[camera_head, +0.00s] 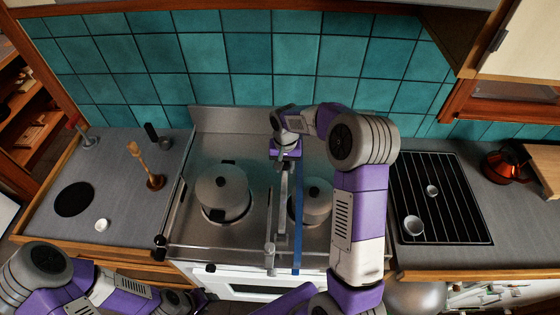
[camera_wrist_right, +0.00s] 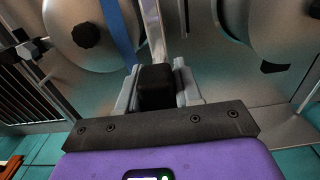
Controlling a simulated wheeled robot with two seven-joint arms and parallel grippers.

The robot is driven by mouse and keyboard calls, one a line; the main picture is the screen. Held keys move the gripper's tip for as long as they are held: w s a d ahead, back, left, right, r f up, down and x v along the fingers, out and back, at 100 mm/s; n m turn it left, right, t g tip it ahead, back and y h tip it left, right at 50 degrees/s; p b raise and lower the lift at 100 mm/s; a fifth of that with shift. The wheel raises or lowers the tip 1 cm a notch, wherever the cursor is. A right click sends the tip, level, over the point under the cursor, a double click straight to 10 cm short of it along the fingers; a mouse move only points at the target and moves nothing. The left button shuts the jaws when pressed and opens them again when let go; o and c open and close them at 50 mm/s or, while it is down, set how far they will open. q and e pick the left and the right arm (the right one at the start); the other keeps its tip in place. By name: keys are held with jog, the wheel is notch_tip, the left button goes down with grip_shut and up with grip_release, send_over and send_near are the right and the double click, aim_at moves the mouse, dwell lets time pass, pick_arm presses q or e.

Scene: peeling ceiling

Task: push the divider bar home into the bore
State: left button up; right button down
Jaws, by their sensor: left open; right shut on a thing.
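My right gripper (camera_head: 285,158) is over the back middle of the stove. In the right wrist view its fingers (camera_wrist_right: 158,88) are closed on a black block (camera_wrist_right: 156,78). A long grey metal bar (camera_wrist_right: 152,30), which I take as the divider bar, runs on from the block. In the head view the bar (camera_head: 284,190) runs toward the stove's front, between the two pots. Its front end is near a small grey upright piece (camera_head: 270,256); I cannot tell if they touch. No bore opening can be made out. My left gripper (camera_head: 178,300) is low at the front left, apart from the bar.
A blue strip (camera_head: 298,235) runs beside the bar on its right. A large lidded pot (camera_head: 223,195) is left of the bar, a smaller one (camera_head: 316,203) right of it. A dark rack with bowls (camera_head: 440,200) is farther right. A wooden-handled tool (camera_head: 146,165) stands on the left counter.

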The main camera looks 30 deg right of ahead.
aim_at(284, 175)
jog(key=shift+s+f, duration=0.1)
jog(key=shift+f, duration=0.05)
jog(key=shift+w, duration=0.3)
jog(key=shift+s+a, duration=0.1)
jog(key=shift+s, duration=0.1)
jog(key=shift+f, duration=0.15)
notch_tip(284, 175, down, 2)
jog(key=shift+w+b, duration=0.1)
jog(key=shift+b, duration=0.9)
jog(key=shift+f+b, duration=1.25)
jog(key=shift+f, duration=0.4)
jog(key=shift+f+b, duration=0.8)
jog(key=shift+f, duration=0.25)
